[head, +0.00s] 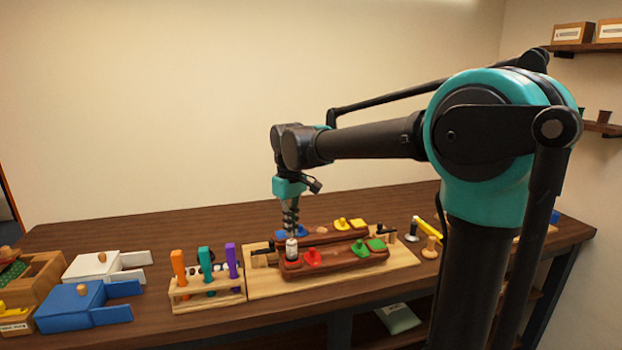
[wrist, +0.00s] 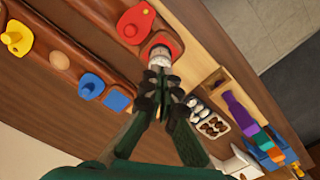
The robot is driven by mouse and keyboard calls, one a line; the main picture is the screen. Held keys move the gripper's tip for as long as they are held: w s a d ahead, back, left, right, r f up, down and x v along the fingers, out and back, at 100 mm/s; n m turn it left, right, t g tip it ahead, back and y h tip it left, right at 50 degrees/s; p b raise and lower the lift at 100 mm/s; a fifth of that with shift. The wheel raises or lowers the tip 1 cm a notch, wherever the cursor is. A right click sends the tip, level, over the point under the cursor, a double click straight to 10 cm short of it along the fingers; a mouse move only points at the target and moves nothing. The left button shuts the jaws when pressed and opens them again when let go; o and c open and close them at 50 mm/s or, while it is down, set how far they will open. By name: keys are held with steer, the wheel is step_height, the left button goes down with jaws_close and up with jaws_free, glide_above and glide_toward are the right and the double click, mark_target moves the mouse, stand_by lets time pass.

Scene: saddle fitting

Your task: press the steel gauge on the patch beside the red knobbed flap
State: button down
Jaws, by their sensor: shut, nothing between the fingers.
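The red knobbed flap (head: 312,259) lies on the near dark red-brown saddle, and it also shows at the top of the wrist view (wrist: 136,22). Beside it is a red square patch (wrist: 170,42), partly covered by the steel gauge. The pale steel gauge (head: 292,250) stands upright at the saddle's left end, and its top shows in the wrist view (wrist: 160,56). My gripper (head: 291,233) is shut just above the gauge, with its fingertips (wrist: 159,80) close to the gauge's top. Whether they touch it is unclear.
A blue flap (wrist: 91,86), a yellow flap (head: 341,224) and a green flap (head: 376,245) lie on the saddles. A wooden rack (head: 208,300) with coloured handles stands left of the board (head: 400,262). Blue (head: 82,308) and white (head: 95,266) boxes stand farther left.

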mark_target(292, 241)
steer(key=shift+f, duration=1.05)
stand_by(0.9)
steer(key=shift+r, duration=0.15)
steer(key=shift+r, duration=2.9)
steer(key=d+f, duration=0.2)
steer(key=d+f+m, duration=0.1)
steer(key=d, duration=0.1)
steer(key=s+d+f+m, duration=0.1)
steer(key=d+f, duration=0.1)
steer(key=shift+d+f+t, duration=0.3)
steer(key=shift+d+t, duration=0.05)
steer(key=shift+t, duration=0.05)
steer(key=s+d+f+m, duration=0.1)
steer(key=d+f, duration=0.1)
steer(key=s+d+f+m+t, duration=0.1)
steer(key=d+f, duration=0.2)
steer(key=s+d+f, duration=0.2)
steer(key=d, duration=0.1)
steer(key=shift+d+f+m+y, duration=0.15)
steer(key=shift+f+m+y, duration=0.15)
steer(key=shift+m, duration=0.1)
steer(key=s+d+f+m+t, duration=0.2)
steer(key=s+d+f+m, duration=0.2)
steer(key=s+d+f, duration=0.5)
step_height(292, 241, down, 2)
steer(key=shift+s+d+f, duration=0.15)
steer(key=shift+s+d, duration=0.1)
steer(key=shift+s, duration=0.9)
